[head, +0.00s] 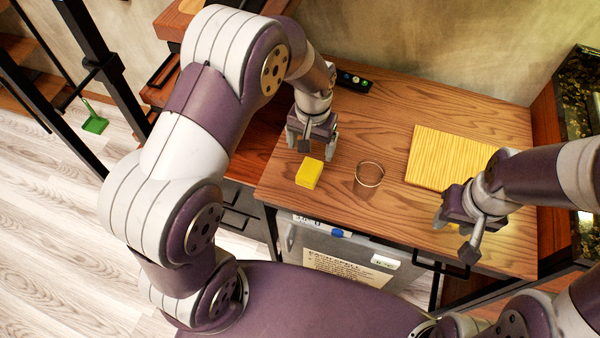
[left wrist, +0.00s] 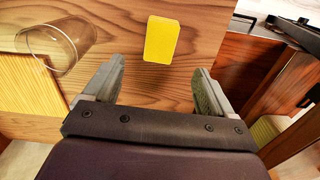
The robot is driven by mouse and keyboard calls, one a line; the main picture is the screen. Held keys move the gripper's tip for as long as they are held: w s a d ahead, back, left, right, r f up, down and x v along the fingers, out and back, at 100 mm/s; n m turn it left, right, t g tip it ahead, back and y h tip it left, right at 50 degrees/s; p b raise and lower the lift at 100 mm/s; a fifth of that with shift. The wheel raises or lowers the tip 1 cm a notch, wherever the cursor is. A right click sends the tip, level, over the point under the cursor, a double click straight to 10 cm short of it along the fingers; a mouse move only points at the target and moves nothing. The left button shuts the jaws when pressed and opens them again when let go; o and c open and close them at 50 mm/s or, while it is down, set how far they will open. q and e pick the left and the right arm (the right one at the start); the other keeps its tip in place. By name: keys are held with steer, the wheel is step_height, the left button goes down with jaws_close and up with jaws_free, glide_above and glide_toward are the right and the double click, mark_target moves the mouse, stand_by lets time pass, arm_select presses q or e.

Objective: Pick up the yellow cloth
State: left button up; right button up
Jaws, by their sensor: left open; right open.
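The yellow cloth (head: 310,173) is a small folded block lying on the wooden worktop near its front left part. It also shows in the left wrist view (left wrist: 160,39), beyond and between the two fingertips. My left gripper (head: 311,143) is open and points down just behind the cloth, with nothing between its fingers; in the left wrist view its jaws (left wrist: 158,72) are apart and not around the cloth. My right gripper (head: 462,232) is open over the right front of the worktop. A bit of yellow shows beside it, too hidden to make out.
A clear glass (head: 369,174) stands right of the cloth and shows in the left wrist view (left wrist: 58,45). A yellow ribbed board (head: 450,152) lies further right. A dark object (head: 353,81) lies at the back. The worktop (head: 390,110) is clear behind the glass.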

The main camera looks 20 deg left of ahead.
mark_target(310, 169)
arm_select(q)
step_height(310, 169, down, 11)
steer(key=shift+w+f, duration=0.1)
steer(key=shift+w, duration=0.05)
steer(key=c, duration=1)
